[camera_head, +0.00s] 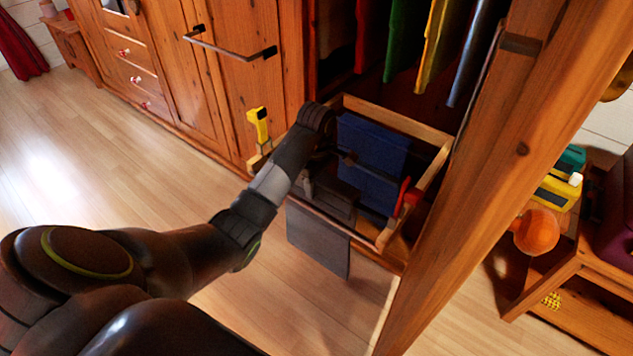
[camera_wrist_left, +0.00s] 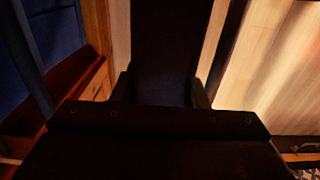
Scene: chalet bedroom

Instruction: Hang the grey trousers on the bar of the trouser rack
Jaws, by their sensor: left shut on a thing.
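The trouser rack (camera_head: 432,178) is a wooden frame pulled out low from the wardrobe. Blue trousers (camera_head: 372,165) hang inside it. The grey trousers (camera_head: 318,242) hang down at the rack's near side, below my left gripper (camera_head: 330,195). My left gripper is shut on them; in the left wrist view the dark cloth (camera_wrist_left: 165,45) runs away between the fingers. The gripper hides the top of the grey trousers and part of the rack's bars, so I cannot tell whether the cloth touches a bar. My right gripper is not in view.
A yellow piece (camera_head: 258,124) and a red piece (camera_head: 405,197) stand at the rack's sides. Coloured clothes (camera_head: 440,45) hang above. A thick wooden post (camera_head: 480,180) rises right of the rack, with a low shelf (camera_head: 590,310) beyond. The floor (camera_head: 110,160) at left is clear.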

